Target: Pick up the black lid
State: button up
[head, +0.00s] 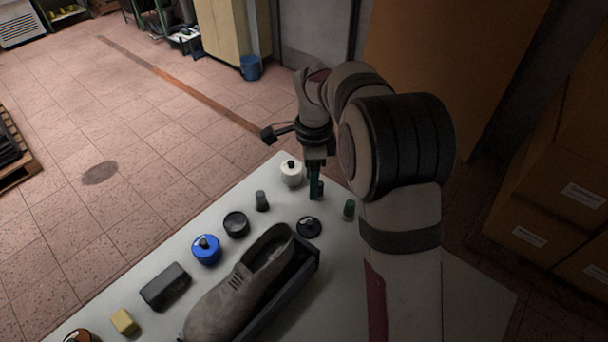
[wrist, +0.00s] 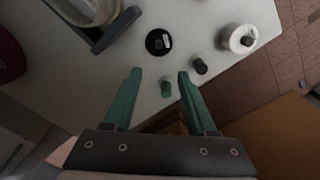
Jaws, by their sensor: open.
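The black lid (head: 309,227) is a round dark disc lying on the white table, just beyond the end of the tray with the shoe. In the wrist view the lid (wrist: 155,45) lies in front of my fingertips, roughly centred between them, with a small white mark on it. My gripper (head: 316,193) is above the table, behind the lid in the head view. In the wrist view my gripper (wrist: 159,74) shows two green fingers spread apart with nothing held. The lid is fully visible and apart from the fingers.
A green cylinder (wrist: 165,89), a dark cylinder (wrist: 200,66) and a white pot (wrist: 236,39) stand near the lid. The dark tray (head: 290,287) holds a grey shoe (head: 235,293). A black round container (head: 236,224) and blue pot (head: 206,250) stand left.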

aim_at(309, 222)
jog(key=f, duration=1.5)
jog(key=shift+s+a, duration=0.15)
jog(key=shift+a, duration=0.05)
grip_shut()
